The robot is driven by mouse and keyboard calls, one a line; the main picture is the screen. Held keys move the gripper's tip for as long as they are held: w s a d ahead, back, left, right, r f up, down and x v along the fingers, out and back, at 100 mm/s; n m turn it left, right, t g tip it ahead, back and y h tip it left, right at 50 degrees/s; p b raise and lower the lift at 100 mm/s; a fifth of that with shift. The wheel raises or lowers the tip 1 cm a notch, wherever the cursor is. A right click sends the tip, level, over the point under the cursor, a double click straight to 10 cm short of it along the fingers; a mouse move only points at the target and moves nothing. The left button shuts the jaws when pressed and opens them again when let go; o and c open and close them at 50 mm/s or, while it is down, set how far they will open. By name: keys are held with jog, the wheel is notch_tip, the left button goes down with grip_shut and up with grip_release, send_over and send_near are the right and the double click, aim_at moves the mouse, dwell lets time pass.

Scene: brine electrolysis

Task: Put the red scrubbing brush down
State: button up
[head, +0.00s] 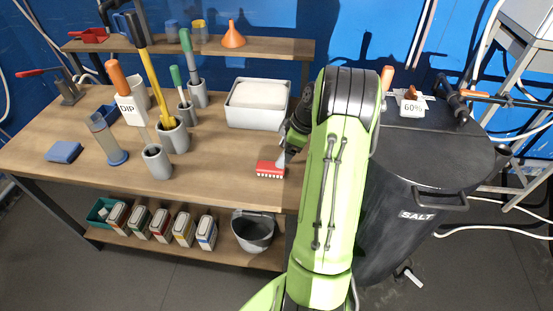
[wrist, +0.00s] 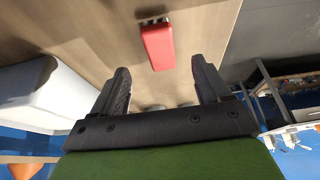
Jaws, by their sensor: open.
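The red scrubbing brush (head: 270,168) rests on the wooden workbench (head: 225,180) near its front right part, with pale bristles along its lower edge. In the wrist view the red brush (wrist: 157,46) shows just beyond the fingertips, in line with the gap between them. My gripper (wrist: 161,76) is open and nothing is held between its two dark fingers. In the head view my gripper (head: 284,158) is beside the brush, partly hidden by my green arm. I cannot tell from the head view whether a finger touches the brush.
A grey tub with a white block (head: 258,102) stands behind the brush, and a black SALT barrel (head: 430,170) is to the right. Grey holders with tools (head: 172,135) stand to the left. The bench around the brush is clear; its front edge is close.

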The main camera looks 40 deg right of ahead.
jog(key=s+a+r+m+h, duration=0.2)
jog(key=s+a+r+m, duration=0.15)
jog(key=a+r, duration=1.5)
jog(key=s+a+f+m+t, duration=0.1)
jog(key=s+a+m, duration=0.3)
jog(key=s+a, duration=0.6)
jog(key=s+t, duration=0.1)
jog(key=s, duration=0.2)
jog(key=shift+s+f+h+p, duration=0.2)
jog(key=shift+f+h+p, duration=0.1)
jog(key=shift+h, duration=0.1)
jog(key=shift+r, duration=0.1)
